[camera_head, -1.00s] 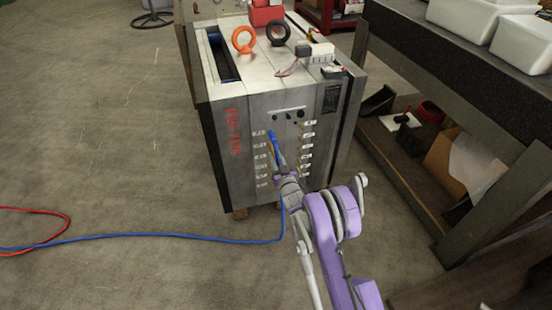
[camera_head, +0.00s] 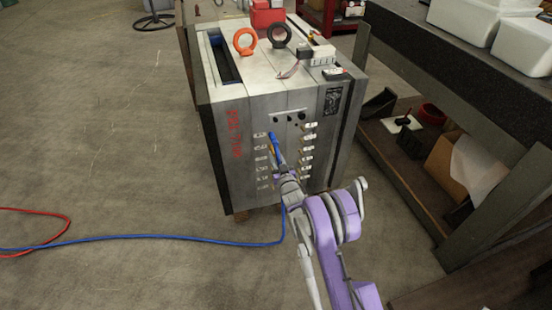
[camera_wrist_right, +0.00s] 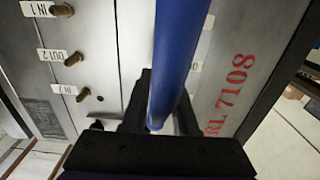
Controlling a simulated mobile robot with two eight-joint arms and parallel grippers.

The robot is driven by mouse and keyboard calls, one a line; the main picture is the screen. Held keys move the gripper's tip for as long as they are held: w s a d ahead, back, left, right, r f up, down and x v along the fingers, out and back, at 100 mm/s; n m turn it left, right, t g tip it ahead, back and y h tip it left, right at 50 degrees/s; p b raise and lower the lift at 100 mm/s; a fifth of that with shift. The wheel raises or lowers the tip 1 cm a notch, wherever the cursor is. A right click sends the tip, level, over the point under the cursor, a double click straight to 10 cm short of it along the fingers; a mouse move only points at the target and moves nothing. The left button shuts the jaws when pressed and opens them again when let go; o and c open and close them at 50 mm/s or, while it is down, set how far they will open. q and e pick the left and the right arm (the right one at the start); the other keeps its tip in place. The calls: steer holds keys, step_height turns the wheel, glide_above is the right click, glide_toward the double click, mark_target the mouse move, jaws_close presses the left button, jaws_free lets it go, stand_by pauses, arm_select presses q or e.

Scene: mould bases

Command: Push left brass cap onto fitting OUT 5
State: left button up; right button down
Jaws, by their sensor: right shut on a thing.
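My right gripper (camera_head: 283,167) is in front of the mould base's labelled face (camera_head: 290,148). It is shut on a blue hose (camera_head: 274,141), whose upper part stands up beside the left column of fittings. In the right wrist view, the blue hose (camera_wrist_right: 181,55) rises between the black fingers (camera_wrist_right: 158,112). Brass fittings there sit by labels reading IN 1 (camera_wrist_right: 62,11) and OUT 2 (camera_wrist_right: 73,60). I cannot pick out a brass cap or read which fitting is OUT 5; the gripper hides part of the face. My left gripper is not in view.
The blue hose trails left over the floor towards a red hose (camera_head: 66,222). An orange lifting eye (camera_head: 245,41) and a black one (camera_head: 279,35) stand on the block. A dark workbench (camera_head: 470,75) with a lower shelf stands close on the right.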

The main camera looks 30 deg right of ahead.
steer(key=shift+w, duration=0.1)
steer(key=shift+c, duration=1)
jaws_free()
steer(key=v, duration=0.7)
steer(key=shift+p, duration=0.4)
stand_by(0.3)
